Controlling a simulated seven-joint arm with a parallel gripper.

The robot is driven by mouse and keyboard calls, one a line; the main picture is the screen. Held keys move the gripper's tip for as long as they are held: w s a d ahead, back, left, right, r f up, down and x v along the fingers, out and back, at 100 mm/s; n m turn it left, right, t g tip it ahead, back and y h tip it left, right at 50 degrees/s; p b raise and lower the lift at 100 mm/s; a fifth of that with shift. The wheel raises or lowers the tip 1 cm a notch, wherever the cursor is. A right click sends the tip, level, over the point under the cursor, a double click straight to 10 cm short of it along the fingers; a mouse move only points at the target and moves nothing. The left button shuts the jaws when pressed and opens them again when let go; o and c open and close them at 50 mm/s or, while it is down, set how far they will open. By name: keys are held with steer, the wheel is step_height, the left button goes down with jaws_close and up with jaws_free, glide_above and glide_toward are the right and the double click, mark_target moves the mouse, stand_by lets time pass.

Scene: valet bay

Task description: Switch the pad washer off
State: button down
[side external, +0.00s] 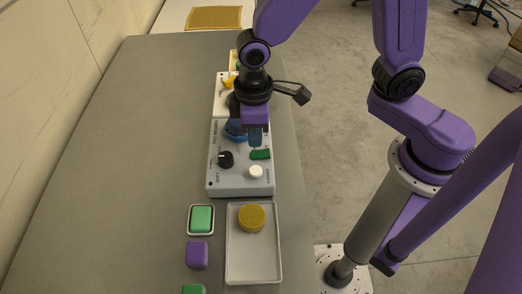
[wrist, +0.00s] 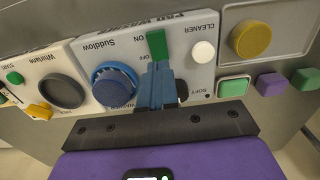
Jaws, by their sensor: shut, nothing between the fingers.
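The pad washer (side external: 240,187) is a pale grey control box, marked "Sudflow" in the wrist view. Its green switch (wrist: 157,45) sits beside the printed words ON and OFF; I cannot tell which way it is set. My gripper (wrist: 160,68) is shut and empty, pointing down over the box, with its blue fingertips at the switch's OFF-side end. I cannot tell whether they touch it. The switch also shows just past the fingertips in the side view (side external: 260,154). A blue dial (wrist: 115,86), a white button (wrist: 204,51) and a black knob (side external: 226,159) flank it; the fingers partly hide the knob in the wrist view.
A grey tray (side external: 253,268) holds a yellow puck (side external: 252,217). Green (side external: 201,217) and purple (side external: 197,254) blocks lie beside it. The bench's left side is clear.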

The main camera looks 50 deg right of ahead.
mark_target(255, 153)
steer(key=shift+r, duration=1.9)
